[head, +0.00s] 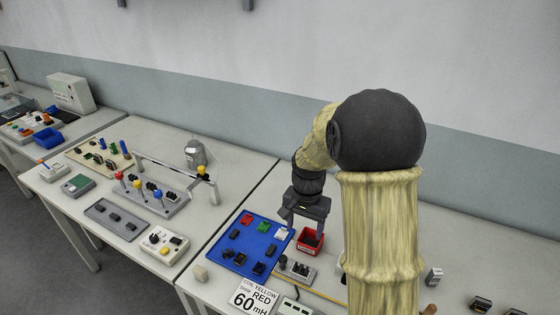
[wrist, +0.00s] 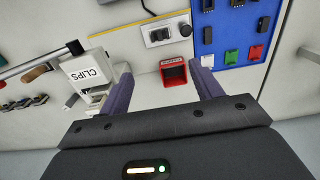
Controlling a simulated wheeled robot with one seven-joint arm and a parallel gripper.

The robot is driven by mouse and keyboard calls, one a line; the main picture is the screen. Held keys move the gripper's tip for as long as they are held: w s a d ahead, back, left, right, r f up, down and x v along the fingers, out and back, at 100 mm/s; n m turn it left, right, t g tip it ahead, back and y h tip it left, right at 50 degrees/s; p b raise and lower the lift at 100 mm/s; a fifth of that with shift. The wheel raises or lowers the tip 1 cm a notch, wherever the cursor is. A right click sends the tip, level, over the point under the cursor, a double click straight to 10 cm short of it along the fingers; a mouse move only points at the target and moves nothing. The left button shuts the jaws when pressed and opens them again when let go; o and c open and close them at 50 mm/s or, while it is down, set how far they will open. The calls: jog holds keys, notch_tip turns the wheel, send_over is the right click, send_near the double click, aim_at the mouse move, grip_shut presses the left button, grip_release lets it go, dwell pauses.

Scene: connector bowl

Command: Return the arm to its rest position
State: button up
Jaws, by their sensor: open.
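My gripper (head: 305,226) hangs from my arm over the right-hand table in the head view, fingers down and apart. In the wrist view its two purple-grey fingers (wrist: 163,84) are spread with nothing held between them. A small red bin (head: 309,242) stands just below and beside the fingers. It also shows between the fingertips in the wrist view (wrist: 174,73), and its label is too small to read with certainty. My upper arm hides part of the table behind it in the head view.
A blue board (head: 238,262) with dark, red, green and white parts lies left of the bin. A grey switch block (head: 297,270) lies in front. The left table (head: 122,237) holds several panels and a raised bar.

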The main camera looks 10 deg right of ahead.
jog(key=shift+s, duration=0.1)
jog(key=s+r+n+t, duration=0.2)
jog(key=s+n, duration=0.5)
jog(key=s, duration=0.7)
jog(key=shift+t, duration=0.3)
jog(key=shift+s+r, duration=0.1)
